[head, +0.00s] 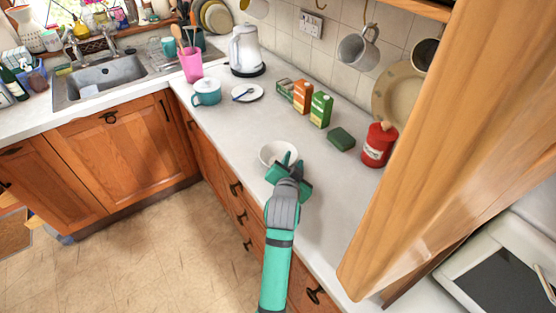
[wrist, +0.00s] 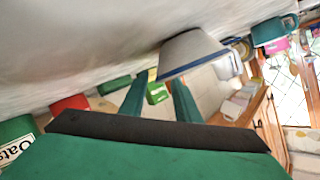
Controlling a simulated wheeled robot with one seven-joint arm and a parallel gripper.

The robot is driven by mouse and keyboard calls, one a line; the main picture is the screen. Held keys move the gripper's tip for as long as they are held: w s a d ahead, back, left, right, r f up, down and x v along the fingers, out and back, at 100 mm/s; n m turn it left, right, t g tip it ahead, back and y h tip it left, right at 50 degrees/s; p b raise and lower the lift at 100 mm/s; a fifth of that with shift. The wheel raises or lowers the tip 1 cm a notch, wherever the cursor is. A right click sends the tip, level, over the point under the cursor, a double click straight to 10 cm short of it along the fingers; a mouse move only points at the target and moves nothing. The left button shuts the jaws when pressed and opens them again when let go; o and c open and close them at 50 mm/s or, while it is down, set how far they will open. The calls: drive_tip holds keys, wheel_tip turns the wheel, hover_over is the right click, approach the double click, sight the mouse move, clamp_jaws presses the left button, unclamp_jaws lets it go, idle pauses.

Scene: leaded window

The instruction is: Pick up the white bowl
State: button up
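The white bowl (head: 270,152) sits upright on the light countertop in the head view. My gripper (head: 291,159) is at its near right side, with the fingers by the rim and hiding part of the bowl. In the wrist view, where the scene is tipped over, the bowl (wrist: 192,50) is just ahead of the fingertips, nearer the right finger. The fingers of my gripper (wrist: 160,77) are apart with no object held between them. I cannot tell whether a finger touches the rim.
A dark green block (head: 341,139), a red canister (head: 379,145) and cartons (head: 320,109) stand behind and right of the bowl. A wooden cabinet (head: 430,150) overhangs the right. Counter left of the bowl is clear.

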drive_tip(key=shift+x, duration=0.85)
clamp_jaws()
